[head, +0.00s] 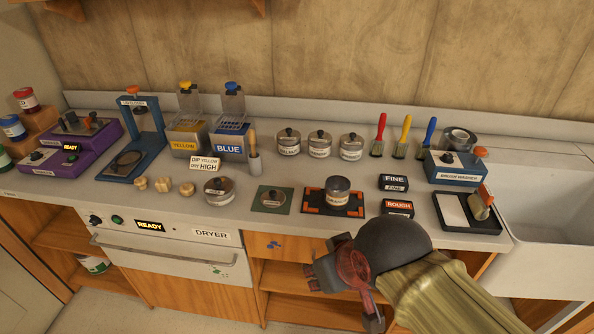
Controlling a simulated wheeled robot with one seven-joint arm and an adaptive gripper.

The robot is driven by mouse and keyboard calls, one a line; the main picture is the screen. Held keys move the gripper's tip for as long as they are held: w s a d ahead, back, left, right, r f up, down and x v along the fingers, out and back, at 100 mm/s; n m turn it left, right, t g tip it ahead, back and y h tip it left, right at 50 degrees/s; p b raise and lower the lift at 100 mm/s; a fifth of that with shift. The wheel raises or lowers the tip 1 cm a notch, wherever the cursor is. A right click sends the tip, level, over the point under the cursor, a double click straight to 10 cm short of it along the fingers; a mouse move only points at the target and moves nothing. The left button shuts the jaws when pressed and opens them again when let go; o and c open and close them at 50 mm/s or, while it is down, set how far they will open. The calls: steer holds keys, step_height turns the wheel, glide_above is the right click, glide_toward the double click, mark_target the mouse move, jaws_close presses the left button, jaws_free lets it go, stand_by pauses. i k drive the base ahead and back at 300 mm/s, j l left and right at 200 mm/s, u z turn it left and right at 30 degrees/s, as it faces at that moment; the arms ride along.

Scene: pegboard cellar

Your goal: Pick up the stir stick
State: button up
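A wooden-handled stick (252,144), which looks like the stir stick, stands upright in a small grey holder (255,165) on the counter. The holder is just right of the blue dip tank. The stick's lower end is hidden inside the holder. My gripper (317,274) is at the lower middle of the head view, in front of the counter's front edge. It is well apart from the stick, below and to the right of it. My own arm partly covers it, and its fingers are too small and dark to tell open from shut.
A yellow tank (187,138) and a blue tank (229,142) stand left of the stick. A DIP YELLOW, DRY HIGH sign (205,163) and a lidded tin (219,191) are in front. Several lidded tins stand to the right. The sink (548,205) is far right.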

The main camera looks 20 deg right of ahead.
mark_target(251, 135)
steer(key=i+j+z, duration=0.15)
steer(key=i+j, duration=1.1)
steer(key=j, duration=0.1)
